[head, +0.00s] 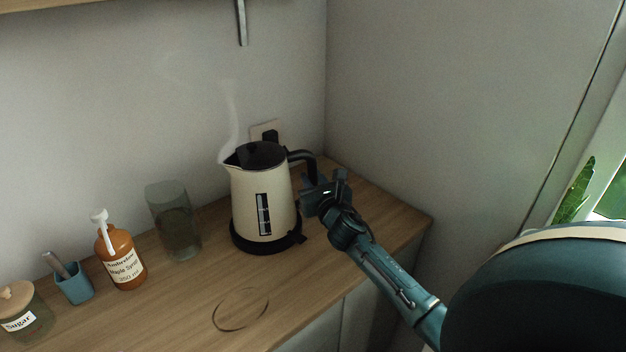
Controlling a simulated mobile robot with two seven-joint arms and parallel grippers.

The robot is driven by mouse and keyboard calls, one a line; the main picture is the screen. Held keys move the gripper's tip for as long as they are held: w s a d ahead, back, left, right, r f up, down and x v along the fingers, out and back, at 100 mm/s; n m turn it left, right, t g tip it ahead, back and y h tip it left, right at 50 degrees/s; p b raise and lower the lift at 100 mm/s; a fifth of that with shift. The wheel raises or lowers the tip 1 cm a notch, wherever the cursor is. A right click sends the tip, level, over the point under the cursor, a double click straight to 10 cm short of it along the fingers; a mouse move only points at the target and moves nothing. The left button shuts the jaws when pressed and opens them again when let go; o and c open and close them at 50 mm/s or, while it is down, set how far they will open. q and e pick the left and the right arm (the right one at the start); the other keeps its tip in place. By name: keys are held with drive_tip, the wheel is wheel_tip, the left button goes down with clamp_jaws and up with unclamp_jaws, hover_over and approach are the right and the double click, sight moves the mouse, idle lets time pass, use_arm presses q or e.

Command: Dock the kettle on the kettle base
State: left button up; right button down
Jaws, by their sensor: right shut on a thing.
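The cream kettle (263,205) with a black lid stands upright on the wooden counter near the back corner, with steam rising from its spout. The black kettle base (268,245) is directly under it. The kettle appears to rest on the base; whether it is fully seated cannot be told from this angle. My right gripper (318,191) is at the kettle's black handle (304,158), on the kettle's right side, and is shut on it. The gripper partly hides the lower handle. My left gripper is not in view.
A tall glass (174,220), a syrup bottle (121,258), a blue cup (73,284) and a sugar jar (22,315) stand left of the kettle. A ring mark (241,310) lies on the bare counter in front. A wall socket (266,133) is behind.

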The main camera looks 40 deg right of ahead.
drive_tip(key=shift+r, duration=0.1)
drive_tip(key=c, duration=1.5)
unclamp_jaws()
drive_tip(key=shift+c, duration=0.2)
drive_tip(key=shift+s+f, duration=0.1)
drive_tip(key=shift+f, duration=0.25)
drive_tip(key=shift+p+v, duration=0.45)
drive_tip(key=shift+v, duration=2.25)
drive_tip(key=p+v, duration=0.1)
drive_tip(key=v, duration=0.4)
drive_tip(key=shift+s+a+r, duration=0.1)
drive_tip(key=shift+s+r, duration=0.1)
drive_tip(key=shift+s, duration=0.05)
